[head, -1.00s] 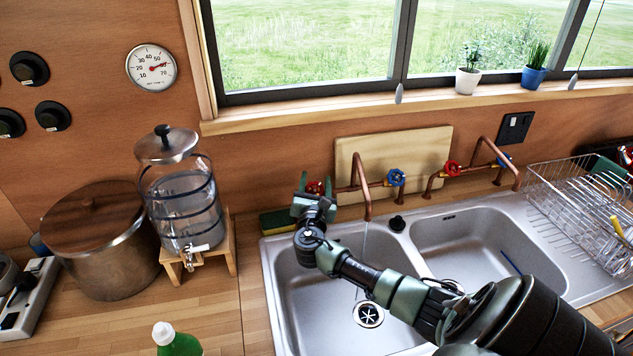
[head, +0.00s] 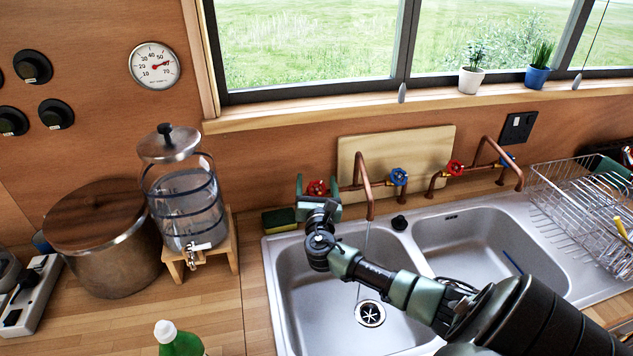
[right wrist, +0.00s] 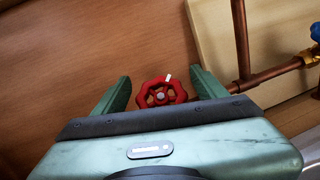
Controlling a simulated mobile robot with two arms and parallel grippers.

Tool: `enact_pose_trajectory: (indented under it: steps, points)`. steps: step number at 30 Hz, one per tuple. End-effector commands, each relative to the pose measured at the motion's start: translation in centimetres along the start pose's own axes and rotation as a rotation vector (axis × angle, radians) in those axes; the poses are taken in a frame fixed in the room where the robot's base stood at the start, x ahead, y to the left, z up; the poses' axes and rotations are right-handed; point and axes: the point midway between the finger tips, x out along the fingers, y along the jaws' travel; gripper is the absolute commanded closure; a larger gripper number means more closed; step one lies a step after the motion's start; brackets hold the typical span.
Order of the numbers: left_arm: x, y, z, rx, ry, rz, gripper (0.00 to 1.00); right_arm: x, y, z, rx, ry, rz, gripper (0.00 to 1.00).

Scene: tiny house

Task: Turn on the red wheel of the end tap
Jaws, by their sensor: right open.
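The left copper tap (head: 364,180) has a red wheel (head: 318,188) at its left end and a blue wheel (head: 398,177) at its right. A thin stream of water seems to fall from its spout. My right gripper (head: 318,184) is open, with one finger on each side of that red wheel. In the right wrist view, the red wheel (right wrist: 161,93) lies between the spread fingers (right wrist: 161,90), with gaps at both sides. The gripper body hides whatever lies below the wheel. My left gripper is not in view.
A second tap (head: 482,160) with red (head: 454,168) and blue wheels stands to the right. A wooden board (head: 428,150) leans behind the left tap. A sponge (head: 279,220) lies left of my gripper. The double sink (head: 293,270) is below; a dish rack (head: 570,210) stands right.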

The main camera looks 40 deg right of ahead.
Motion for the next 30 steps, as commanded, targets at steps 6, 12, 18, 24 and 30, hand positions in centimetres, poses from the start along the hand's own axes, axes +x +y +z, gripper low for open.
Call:
enact_pose_trajectory:
  steps: [6, 12, 18, 24, 30]
  points:
    - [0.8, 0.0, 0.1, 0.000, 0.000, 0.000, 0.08, -3.8, -0.1, -0.3, 0.001, 0.002, 0.002, 0.28]
    - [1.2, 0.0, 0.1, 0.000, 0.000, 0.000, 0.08, -6.2, -0.1, -0.1, 0.001, 0.001, -0.001, 0.28]
    - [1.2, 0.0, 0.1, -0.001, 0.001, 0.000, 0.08, -6.8, -0.1, 0.0, -0.001, 0.000, -0.001, 0.28]
    - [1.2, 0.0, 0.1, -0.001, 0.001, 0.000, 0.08, -6.7, -0.1, 0.0, -0.001, 0.001, -0.001, 0.28]
    - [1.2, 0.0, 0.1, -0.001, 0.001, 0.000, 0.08, -6.7, -0.1, 0.0, -0.001, 0.001, -0.001, 0.28]
